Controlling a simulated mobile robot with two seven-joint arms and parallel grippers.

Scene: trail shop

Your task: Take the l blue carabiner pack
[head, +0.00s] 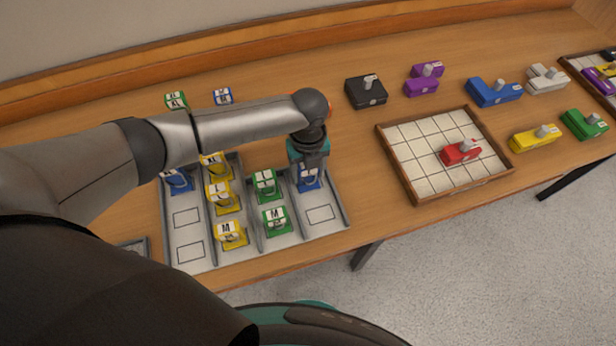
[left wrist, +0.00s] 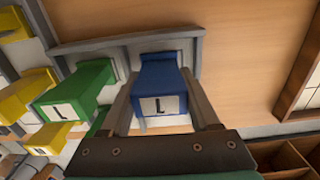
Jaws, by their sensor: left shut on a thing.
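The blue carabiner pack with an L label (head: 309,183) is at the back of the rightmost lane of the grey tray (head: 345,214). In the left wrist view the blue pack (left wrist: 162,74) shows its white L label facing me. My left gripper (head: 310,166) reaches down over the pack from above. In the left wrist view the fingers of my left gripper (left wrist: 160,100) are shut on the pack, one on each side. The gripper partly hides the pack in the head view. I cannot tell whether the pack is clear of the tray floor. My right gripper is not in view.
Green packs (head: 265,185) stand in the lane to the left, yellow packs (head: 231,235) beyond them, and another blue pack (head: 177,180) farthest left. A wooden-framed gridded board (head: 420,150) with a red piece (head: 460,153) lies to the right. Low dividers separate the lanes.

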